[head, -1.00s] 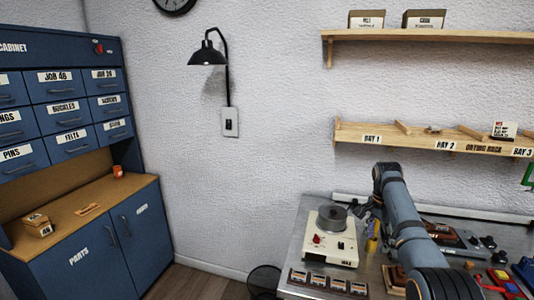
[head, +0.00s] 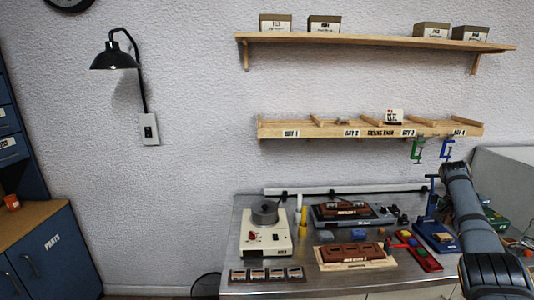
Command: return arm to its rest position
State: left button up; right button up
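One of my arms, the right one, comes in from the lower right in the head view. It rises over the right end of the bench, with its bend near the height of the clamps. I cannot make out its gripper; it seems hidden behind the arm. I see nothing held. My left arm and gripper are out of view. The metal workbench (head: 240,291) stands below the shelves.
The bench carries a cream machine with a grey drum (head: 265,212), brown blocks on a wooden board (head: 345,265), a red tray (head: 424,260) and a blue-based tool (head: 437,240). Green and blue clamps (head: 447,149) hang from the drying rack (head: 330,130).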

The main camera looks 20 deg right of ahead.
jog(key=s+d+f+n+h, duration=0.2)
jog(key=d+f+n, duration=0.1)
jog(key=f, duration=0.3)
jog(key=s+d+f+n+h, duration=0.1)
jog(key=d+f+n, duration=0.2)
jog(key=f, duration=0.3)
jog(key=s+d+f+n+t+h, duration=0.15)
jog(key=s+f+n+t, duration=0.35)
jog(key=s+f+n, duration=1.4)
jog(key=s+a+f+m+g+y, duration=0.1)
jog(key=s+a+f+y, duration=0.15)
jog(key=a+f, duration=0.95)
jog(key=s+a+f+m+y, duration=0.2)
jog(key=s+a+f, duration=0.2)
jog(key=a+f, duration=0.85)
jog(key=s+a+f+y, duration=0.1)
jog(key=a+f+y, duration=0.1)
jog(key=a, duration=1.4)
jog(key=s+a+f+m+y, duration=0.1)
jog(key=a+f, duration=0.4)
jog(key=a, duration=1.2)
jog(key=shift+s+f+g+y, duration=0.2)
jog(key=shift+g+y, duration=0.1)
jog(key=shift+y, duration=0.4)
